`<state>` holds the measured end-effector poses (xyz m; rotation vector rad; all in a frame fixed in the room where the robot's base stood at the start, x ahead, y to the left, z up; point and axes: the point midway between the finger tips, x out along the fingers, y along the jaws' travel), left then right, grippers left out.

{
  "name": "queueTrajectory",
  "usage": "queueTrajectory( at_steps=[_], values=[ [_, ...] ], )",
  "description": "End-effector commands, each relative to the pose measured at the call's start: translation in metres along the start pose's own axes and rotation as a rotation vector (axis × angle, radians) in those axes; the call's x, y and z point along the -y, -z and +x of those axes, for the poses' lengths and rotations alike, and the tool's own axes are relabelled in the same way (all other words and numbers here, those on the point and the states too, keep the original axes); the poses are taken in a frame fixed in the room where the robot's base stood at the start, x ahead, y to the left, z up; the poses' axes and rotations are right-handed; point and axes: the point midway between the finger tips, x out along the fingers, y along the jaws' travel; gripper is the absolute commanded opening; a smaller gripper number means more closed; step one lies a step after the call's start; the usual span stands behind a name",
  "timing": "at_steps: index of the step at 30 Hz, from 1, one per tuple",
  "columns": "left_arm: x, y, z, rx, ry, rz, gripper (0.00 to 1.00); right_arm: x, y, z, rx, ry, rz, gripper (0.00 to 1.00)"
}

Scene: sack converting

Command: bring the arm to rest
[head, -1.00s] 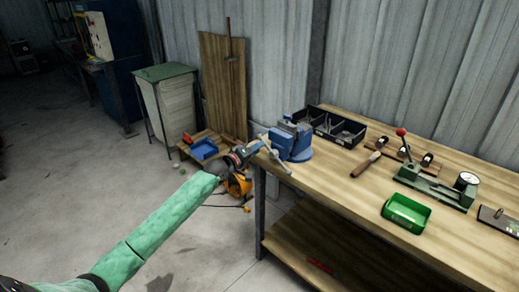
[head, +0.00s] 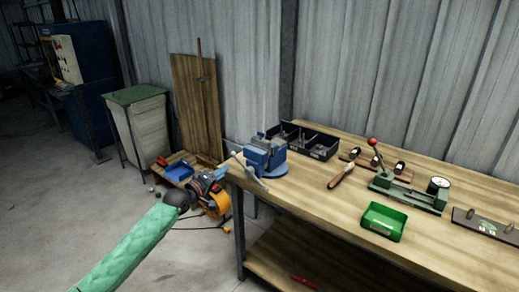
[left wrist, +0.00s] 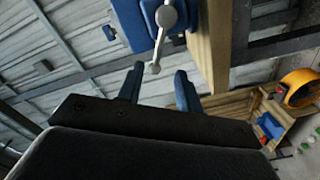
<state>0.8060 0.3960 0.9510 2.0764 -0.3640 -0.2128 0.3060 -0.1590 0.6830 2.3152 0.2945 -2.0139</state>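My left arm, in a green sleeve, reaches in from the lower left in the head view. Its gripper (head: 222,172) is just off the near left corner of the workbench, beside the handle of the blue vise (head: 262,157). In the left wrist view the two blue fingers (left wrist: 160,88) stand apart with a clear gap and hold nothing. The vise handle (left wrist: 166,17) shows beyond the fingertips there; I cannot tell the exact distance between them. My right gripper is not in view.
The wooden workbench (head: 320,205) carries a black bin (head: 318,145), a green tray (head: 382,222), a file (head: 341,177) and a green lever tool (head: 408,192). An orange reel (head: 217,203) and a blue tray (head: 179,172) are low behind my gripper. Open floor lies left.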

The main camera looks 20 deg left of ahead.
Motion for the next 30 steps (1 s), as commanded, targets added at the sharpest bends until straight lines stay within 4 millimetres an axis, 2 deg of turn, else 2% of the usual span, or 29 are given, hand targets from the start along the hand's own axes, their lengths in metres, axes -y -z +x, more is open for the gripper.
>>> queueTrajectory(
  at_steps=[7, 11, 15, 20, 26, 29, 30],
  values=[
    [0.002, -0.002, 0.0, 0.01, 0.011, 0.058, 0.35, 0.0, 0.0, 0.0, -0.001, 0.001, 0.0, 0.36],
    [0.017, -0.013, -0.001, 0.078, 0.082, 0.17, 0.35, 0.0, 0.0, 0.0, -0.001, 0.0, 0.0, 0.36],
    [0.036, -0.029, -0.007, 0.185, 0.193, 0.357, 0.35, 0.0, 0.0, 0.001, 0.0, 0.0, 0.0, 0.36],
    [0.045, -0.047, -0.024, 0.341, 0.333, 0.637, 0.35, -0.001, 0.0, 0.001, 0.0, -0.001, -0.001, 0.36],
    [0.042, -0.083, -0.054, 0.531, 0.494, 0.94, 0.35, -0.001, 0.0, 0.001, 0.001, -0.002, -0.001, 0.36],
    [0.044, -0.116, -0.08, 0.635, 0.572, 1.043, 0.35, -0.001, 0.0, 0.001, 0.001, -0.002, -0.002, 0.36],
    [0.045, -0.132, -0.093, 0.68, 0.605, 1.074, 0.35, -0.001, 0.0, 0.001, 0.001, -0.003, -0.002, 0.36]
  ],
)
